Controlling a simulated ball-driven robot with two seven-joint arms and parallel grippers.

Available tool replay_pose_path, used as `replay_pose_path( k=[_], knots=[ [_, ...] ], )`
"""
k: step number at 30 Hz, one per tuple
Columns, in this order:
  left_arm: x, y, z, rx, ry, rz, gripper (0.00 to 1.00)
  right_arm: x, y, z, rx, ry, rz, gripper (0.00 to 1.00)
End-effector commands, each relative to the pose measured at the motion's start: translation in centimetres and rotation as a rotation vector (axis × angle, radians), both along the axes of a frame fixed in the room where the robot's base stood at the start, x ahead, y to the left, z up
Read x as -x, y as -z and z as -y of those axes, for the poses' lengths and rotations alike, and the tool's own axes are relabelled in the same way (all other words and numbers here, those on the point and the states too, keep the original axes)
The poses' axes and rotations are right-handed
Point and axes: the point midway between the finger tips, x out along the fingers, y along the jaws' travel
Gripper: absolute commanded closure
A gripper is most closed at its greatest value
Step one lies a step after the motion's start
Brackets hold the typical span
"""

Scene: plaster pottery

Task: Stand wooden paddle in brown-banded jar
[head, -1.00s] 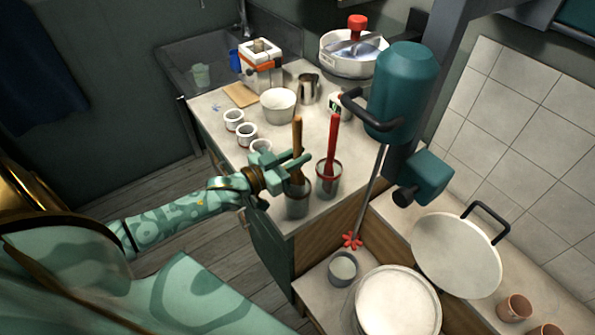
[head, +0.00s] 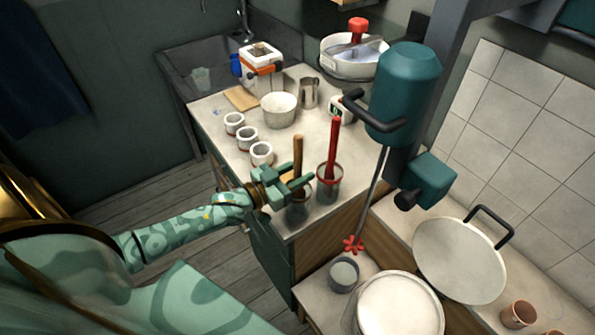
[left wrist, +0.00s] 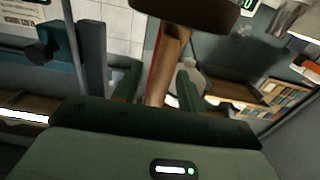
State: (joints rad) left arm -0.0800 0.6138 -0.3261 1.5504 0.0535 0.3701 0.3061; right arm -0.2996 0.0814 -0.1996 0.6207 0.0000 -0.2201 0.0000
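The wooden paddle (head: 298,152) stands nearly upright, with its lower end inside the brown-banded jar (head: 297,211) at the counter's front corner. My left gripper (head: 298,183) is at the jar's mouth, its fingers apart on either side of the paddle. In the left wrist view the paddle (left wrist: 170,50) shows between the spread fingers, with a clear gap on its left and close to the right finger. The gripper hides part of the jar's rim and the paddle's lower part. My right gripper is not in view.
A red-banded jar (head: 329,188) holding a red tool (head: 334,145) stands just right of the brown-banded jar. Several small white pots (head: 246,136), a white bowl (head: 279,108) and a metal pitcher (head: 309,93) stand behind. A teal mixer (head: 403,95) hangs at right.

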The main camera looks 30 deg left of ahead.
Motion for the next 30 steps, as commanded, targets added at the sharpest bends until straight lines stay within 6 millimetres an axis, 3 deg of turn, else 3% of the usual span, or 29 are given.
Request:
replay_pose_path(
  k=[5,19,24,30],
  knots=[
    [0.8,-0.1,-0.3,-0.001,0.0,-0.002,0.61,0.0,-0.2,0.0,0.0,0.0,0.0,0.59],
    [9.8,-0.1,-4.0,0.0,0.0,-0.003,0.61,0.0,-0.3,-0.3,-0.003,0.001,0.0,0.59],
    [11.0,-0.2,-4.6,0.0,0.0,0.0,0.61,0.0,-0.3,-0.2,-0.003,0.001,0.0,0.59],
    [11.1,-0.2,-4.6,-0.001,0.0,0.0,0.61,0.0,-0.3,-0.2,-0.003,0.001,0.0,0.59]
  ],
)
